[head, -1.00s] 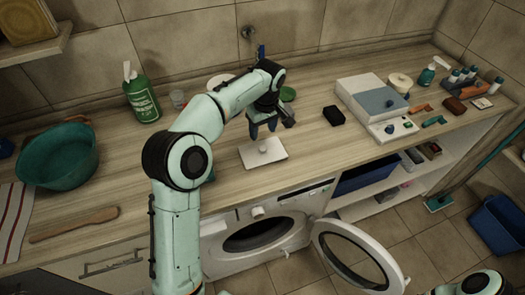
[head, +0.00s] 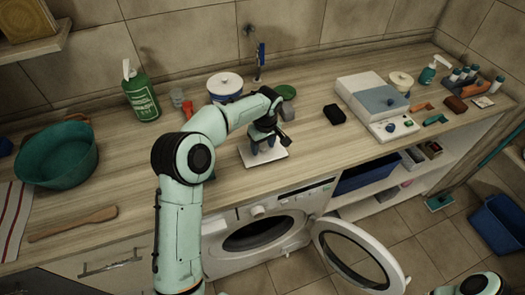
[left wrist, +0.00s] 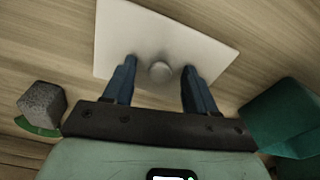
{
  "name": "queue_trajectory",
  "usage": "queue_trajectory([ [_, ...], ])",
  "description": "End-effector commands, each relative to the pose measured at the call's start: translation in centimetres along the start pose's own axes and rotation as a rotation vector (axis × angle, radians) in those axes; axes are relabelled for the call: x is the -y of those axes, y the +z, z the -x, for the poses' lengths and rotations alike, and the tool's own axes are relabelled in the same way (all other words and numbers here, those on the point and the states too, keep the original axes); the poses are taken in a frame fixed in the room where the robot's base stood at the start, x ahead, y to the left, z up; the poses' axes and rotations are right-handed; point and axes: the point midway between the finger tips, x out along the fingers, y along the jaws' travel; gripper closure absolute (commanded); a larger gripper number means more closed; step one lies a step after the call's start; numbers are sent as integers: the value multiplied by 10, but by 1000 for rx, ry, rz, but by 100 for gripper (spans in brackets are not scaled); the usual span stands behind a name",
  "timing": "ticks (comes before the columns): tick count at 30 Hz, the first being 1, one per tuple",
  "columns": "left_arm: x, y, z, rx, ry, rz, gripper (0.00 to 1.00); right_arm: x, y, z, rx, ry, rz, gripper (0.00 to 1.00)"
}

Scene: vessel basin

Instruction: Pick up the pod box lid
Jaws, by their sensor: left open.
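The pod box lid is a flat white rectangular plate (head: 278,154) with a small round knob, lying on the wooden counter near its front edge. In the left wrist view the lid (left wrist: 195,38) fills the top middle, and its pale knob (left wrist: 160,71) shows between the fingers. My left gripper (head: 262,146) is over the lid, pointing down; in the left wrist view its two dark fingers (left wrist: 158,75) are apart, one on each side of the knob, with nothing held. Whether the fingers touch the lid is unclear. My right gripper is out of view.
A black box (head: 334,114) and white device (head: 380,105) are to the right. The washing machine door (head: 357,258) hangs open below the counter.

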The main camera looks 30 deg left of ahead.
Motion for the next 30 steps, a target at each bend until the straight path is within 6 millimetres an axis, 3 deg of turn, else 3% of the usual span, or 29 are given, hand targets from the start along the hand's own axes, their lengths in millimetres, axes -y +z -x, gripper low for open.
queue_trajectory([
  [1,0,0,0,0,0,0,50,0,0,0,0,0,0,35],
  [6,0,0,1,0,0,0,100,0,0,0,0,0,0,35],
  [20,-1,-2,11,-2,1,0,100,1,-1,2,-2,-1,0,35],
  [25,-1,-4,34,-3,4,0,100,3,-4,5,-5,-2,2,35],
  [30,-2,-10,74,-5,6,1,100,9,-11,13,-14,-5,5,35],
])
